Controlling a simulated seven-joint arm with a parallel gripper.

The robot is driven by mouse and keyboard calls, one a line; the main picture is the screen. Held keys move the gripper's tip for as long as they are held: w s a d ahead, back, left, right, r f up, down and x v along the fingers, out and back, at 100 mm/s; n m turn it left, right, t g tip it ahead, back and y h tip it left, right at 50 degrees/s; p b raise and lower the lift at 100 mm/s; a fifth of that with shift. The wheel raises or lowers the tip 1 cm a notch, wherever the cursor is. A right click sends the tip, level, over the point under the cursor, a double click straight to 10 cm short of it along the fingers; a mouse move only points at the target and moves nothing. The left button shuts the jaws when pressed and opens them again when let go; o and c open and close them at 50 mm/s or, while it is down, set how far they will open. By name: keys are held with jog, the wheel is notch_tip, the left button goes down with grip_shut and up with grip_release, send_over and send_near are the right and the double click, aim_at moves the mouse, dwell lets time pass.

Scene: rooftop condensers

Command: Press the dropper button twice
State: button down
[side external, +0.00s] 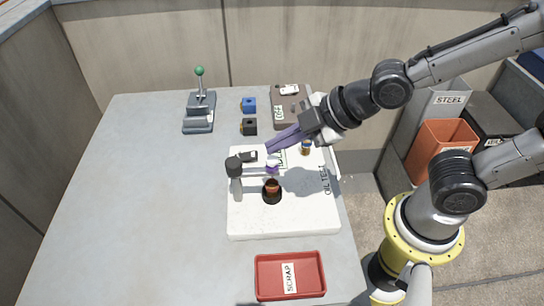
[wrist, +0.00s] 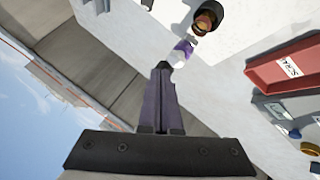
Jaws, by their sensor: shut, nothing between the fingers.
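My gripper (side external: 268,150) has its two long dark purple fingers together, with nothing between them. Its tips are just above and beside a small purple and white piece (side external: 272,165) on the white board, which looks like the dropper. In the wrist view, this piece (wrist: 182,52) lies just beyond the shut fingertips (wrist: 162,66). Whether they touch it, I cannot tell. The button itself is too small to make out. A black cup with amber inside (side external: 271,190) stands in front of the dropper; it also shows in the wrist view (wrist: 207,17).
The white board (side external: 255,220) is marked "OIL TEST". A black-topped post (side external: 234,167) and a small black block (side external: 247,156) stand near the dropper. A red scrap tray (side external: 290,276) is in front. A green-knobbed lever (side external: 199,105) stands behind. The table's left side is clear.

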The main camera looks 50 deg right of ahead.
jog(key=shift+f, duration=0.2)
jog(key=shift+f, duration=0.25)
jog(key=shift+f, duration=0.65)
dwell(1.2)
jog(key=shift+r, duration=1.05)
jog(key=shift+r, duration=2.55)
dwell(0.5)
